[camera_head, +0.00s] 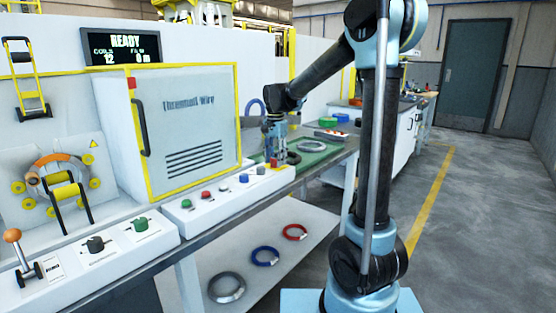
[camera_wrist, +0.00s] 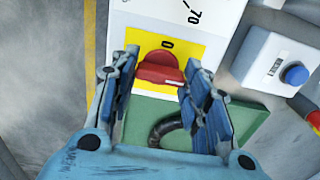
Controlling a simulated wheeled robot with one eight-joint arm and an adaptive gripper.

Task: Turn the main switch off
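The main switch is a red knob (camera_wrist: 158,70) on a yellow plate (camera_wrist: 195,50) marked "0", seen in the wrist view. Its wide grip lies roughly across the picture, with the "0" just above it. I cannot tell how deep the fingertips reach.
A white box with a blue button (camera_wrist: 295,75) sits to the right of the switch. The head view shows a row of buttons (camera_head: 225,192), a yellow-framed machine door (camera_head: 195,130), a green mat with a dark coil (camera_head: 311,146), and coils on the lower shelf (camera_head: 265,256).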

